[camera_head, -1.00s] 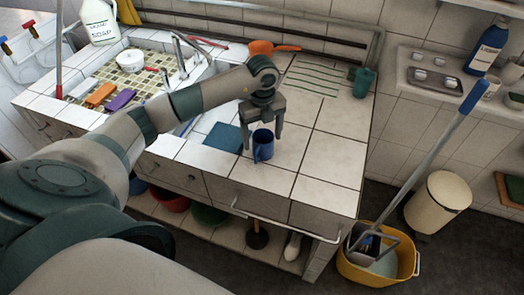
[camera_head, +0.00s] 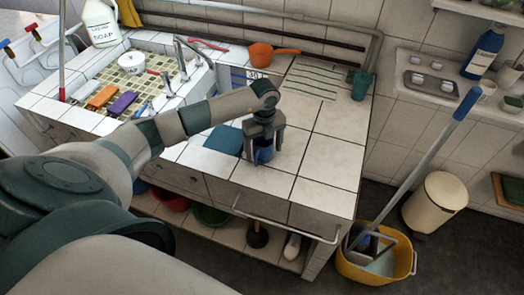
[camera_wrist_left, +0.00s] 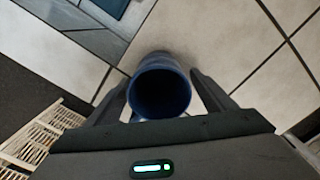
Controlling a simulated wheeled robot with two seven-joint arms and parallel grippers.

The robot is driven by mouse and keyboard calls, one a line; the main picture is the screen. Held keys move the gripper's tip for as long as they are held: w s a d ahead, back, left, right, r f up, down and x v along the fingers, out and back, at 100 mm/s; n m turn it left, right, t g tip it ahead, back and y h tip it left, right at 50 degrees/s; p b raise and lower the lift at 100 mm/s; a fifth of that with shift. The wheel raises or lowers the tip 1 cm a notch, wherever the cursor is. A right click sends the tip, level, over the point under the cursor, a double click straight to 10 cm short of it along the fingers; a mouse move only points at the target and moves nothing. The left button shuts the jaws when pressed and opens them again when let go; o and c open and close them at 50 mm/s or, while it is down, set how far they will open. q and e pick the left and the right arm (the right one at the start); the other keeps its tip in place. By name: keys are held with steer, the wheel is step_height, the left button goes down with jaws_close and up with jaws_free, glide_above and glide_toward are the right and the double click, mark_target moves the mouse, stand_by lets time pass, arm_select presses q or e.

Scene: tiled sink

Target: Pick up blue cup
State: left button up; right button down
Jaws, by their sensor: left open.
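The blue cup (camera_head: 264,155) stands upright on the white tiled counter (camera_head: 318,170), near its front edge. In the left wrist view I look down into the open mouth of the cup (camera_wrist_left: 160,92). My left gripper (camera_head: 263,150) is lowered over the cup, pointing down, and partly hides it. In the wrist view the left gripper's fingers (camera_wrist_left: 160,98) are open, one on each side of the cup, with a gap visible on the right. My right gripper is not in view.
A blue cloth (camera_head: 224,139) lies left of the cup. The sink (camera_head: 128,85) holds sponges. A mop stands in a yellow bucket (camera_head: 400,265) on the floor at right. The counter right of the cup is clear.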

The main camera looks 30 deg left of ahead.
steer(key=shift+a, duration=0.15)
arm_select(q)
steer(key=c, duration=1.1)
steer(key=shift+c, duration=0.2)
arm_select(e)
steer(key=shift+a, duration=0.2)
arm_select(q)
steer(key=shift+r, duration=0.15)
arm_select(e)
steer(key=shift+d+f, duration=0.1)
